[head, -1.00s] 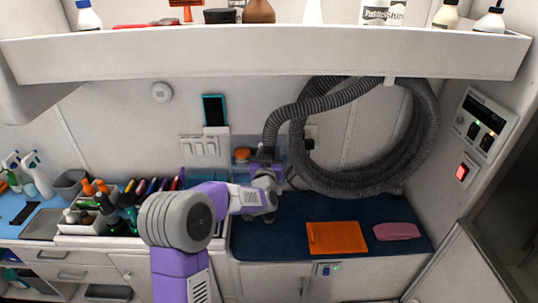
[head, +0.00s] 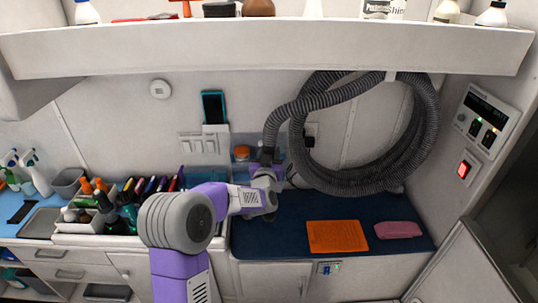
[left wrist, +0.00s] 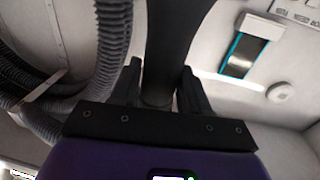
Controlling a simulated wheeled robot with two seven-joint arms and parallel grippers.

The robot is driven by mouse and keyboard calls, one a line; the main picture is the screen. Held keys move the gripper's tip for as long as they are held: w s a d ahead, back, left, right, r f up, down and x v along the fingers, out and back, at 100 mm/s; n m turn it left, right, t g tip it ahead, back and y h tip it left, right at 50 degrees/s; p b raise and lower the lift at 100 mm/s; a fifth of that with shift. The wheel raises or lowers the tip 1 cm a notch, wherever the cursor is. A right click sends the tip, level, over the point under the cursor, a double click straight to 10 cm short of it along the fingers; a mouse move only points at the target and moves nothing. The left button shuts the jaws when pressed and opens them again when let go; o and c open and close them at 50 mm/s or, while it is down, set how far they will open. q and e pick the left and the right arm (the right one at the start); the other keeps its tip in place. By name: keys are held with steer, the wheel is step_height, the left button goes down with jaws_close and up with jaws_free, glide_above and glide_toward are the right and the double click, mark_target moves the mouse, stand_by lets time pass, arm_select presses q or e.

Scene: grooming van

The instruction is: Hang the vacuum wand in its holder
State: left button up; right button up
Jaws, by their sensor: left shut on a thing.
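The vacuum wand (left wrist: 170,45) is a dark tube between the two fingers of my left gripper (left wrist: 159,80) in the left wrist view. The gripper is shut on it. In the head view my left gripper (head: 268,172) is by the back wall above the blue mat, largely hidden by its own wrist. The grey ribbed hose (head: 425,130) hangs in a coil on the wall, and its free end runs down to the gripper. My right gripper is not in view.
An overhead shelf (head: 270,50) with bottles spans the top. An orange item (head: 336,237) and a pink cloth (head: 398,230) lie on the blue mat (head: 285,235). A caddy of bottles and tools (head: 90,228) stands at left. A tablet (head: 213,106) is on the wall.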

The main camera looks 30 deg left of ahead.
arm_select(q)
steer(key=shift+r, duration=0.15)
steer(key=o, duration=1.2)
steer(key=shift+c, duration=0.2)
steer(key=shift+o, duration=0.6)
steer(key=o, duration=0.4)
steer(key=shift+o, duration=0.2)
steer(key=shift+s, duration=0.1)
steer(key=b+v, duration=0.3)
steer(key=v, duration=0.7)
